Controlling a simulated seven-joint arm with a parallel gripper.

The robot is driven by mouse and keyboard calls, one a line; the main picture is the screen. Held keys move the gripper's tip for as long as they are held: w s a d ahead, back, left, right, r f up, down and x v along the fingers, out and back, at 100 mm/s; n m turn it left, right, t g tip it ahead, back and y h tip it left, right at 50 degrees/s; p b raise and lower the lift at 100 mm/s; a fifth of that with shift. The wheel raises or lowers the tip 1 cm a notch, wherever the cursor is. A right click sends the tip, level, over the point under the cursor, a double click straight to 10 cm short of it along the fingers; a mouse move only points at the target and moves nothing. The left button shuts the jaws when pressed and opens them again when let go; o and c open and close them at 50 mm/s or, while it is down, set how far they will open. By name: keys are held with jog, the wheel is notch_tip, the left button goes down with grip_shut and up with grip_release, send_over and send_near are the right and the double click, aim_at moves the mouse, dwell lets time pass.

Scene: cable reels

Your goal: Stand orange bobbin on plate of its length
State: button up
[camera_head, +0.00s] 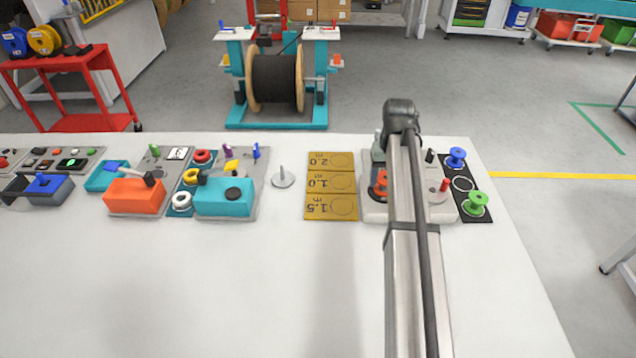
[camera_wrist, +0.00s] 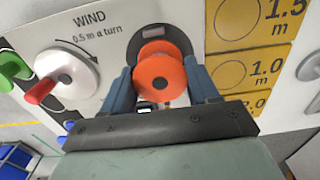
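The orange bobbin (camera_wrist: 160,80) sits at a dark mount on the winding panel (camera_wrist: 85,25), marked "WIND 0.5 m a turn". In the head view the orange bobbin (camera_head: 379,183) shows just left of my arm. My gripper (camera_wrist: 160,68) has one finger on each side of the bobbin; whether they press on it I cannot tell. Three ochre plates with circle outlines lie left of the panel in the head view: 2.0 m (camera_head: 331,161), 1.0 m (camera_head: 331,182) and 1.5 m (camera_head: 330,206). Their circles look empty. My arm hides part of the panel.
A red-handled crank (camera_wrist: 42,90) is on the panel. A blue bobbin (camera_head: 456,157) and a green bobbin (camera_head: 475,203) stand on a dark strip to its right. A grey disc with a pin (camera_head: 282,180) and other stations stand left of the plates. The front table is clear.

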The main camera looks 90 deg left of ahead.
jog(key=c, duration=0.4)
jog(key=shift+r, duration=3.75)
jog(key=shift+s, duration=0.1)
jog(key=s+a+f, duration=0.2)
jog(key=s, duration=0.1)
jog(key=s+a+f, duration=0.2)
jog(key=s+a, duration=0.1)
jog(key=s, duration=0.1)
jog(key=s+a+f, duration=0.2)
jog(key=s+f, duration=0.1)
jog(key=s, duration=0.1)
jog(key=shift+s+a+f, duration=0.1)
jog(key=shift+s+a, duration=0.05)
jog(key=shift+a, duration=0.2)
jog(key=shift+f, duration=2.1)
